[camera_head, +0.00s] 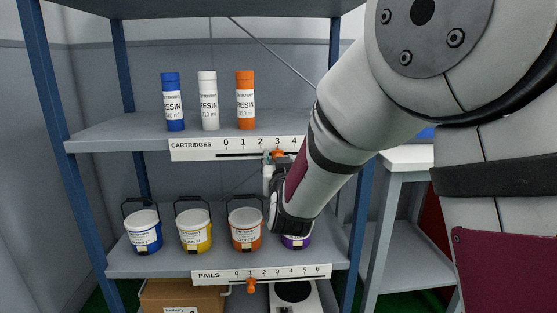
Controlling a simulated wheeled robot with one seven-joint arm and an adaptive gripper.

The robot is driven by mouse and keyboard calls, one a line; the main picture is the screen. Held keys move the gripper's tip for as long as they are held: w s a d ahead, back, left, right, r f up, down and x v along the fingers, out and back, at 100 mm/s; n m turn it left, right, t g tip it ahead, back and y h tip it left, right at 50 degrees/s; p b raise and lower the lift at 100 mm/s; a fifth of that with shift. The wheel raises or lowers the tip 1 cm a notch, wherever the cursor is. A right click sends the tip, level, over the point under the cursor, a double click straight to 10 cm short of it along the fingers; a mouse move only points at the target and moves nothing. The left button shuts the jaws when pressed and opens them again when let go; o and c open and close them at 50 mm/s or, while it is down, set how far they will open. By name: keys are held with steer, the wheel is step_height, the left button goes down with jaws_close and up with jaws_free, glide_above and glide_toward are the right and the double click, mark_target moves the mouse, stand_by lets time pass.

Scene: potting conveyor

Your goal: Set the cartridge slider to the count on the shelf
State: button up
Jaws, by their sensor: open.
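The cartridge scale (195,150) is a white strip on the front edge of the upper shelf, marked from 0 up, with its right end hidden by my arm. Its orange slider (279,154) sits about under the 3. On the shelf above stand three upright resin cartridges: a blue one (174,104), a white one (209,104) and an orange one (245,103). My gripper (269,160) is open, with its fingertips right at the slider, slightly left of and below it. I cannot tell whether they touch it.
Several pails, blue (144,235), yellow (194,232), orange (246,234) and purple (295,242), stand on the lower shelf. My arm partly hides the purple one. The pail scale (210,276) has an orange slider (251,286) near 1. A white table (407,158) stands right.

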steer(key=s, duration=1)
steer(key=s+d+f+g, duration=0.2)
steer(key=s+d+g, duration=0.35)
steer(key=s, duration=0.85)
steer(key=s+d+f+g, duration=0.2)
steer(key=s+d+g, duration=0.35)
steer(key=s, duration=0.85)
steer(key=s+d+f+g, duration=0.3)
steer(key=s+g, duration=0.4)
steer(key=s, duration=0.7)
step_height(320, 180, up, 35)
steer(key=t+p, duration=0.4)
steer(key=p, duration=2.8)
steer(key=shift+w+p, duration=0.3)
steer(key=shift+p, duration=0.1)
steer(key=shift+a, duration=0.1)
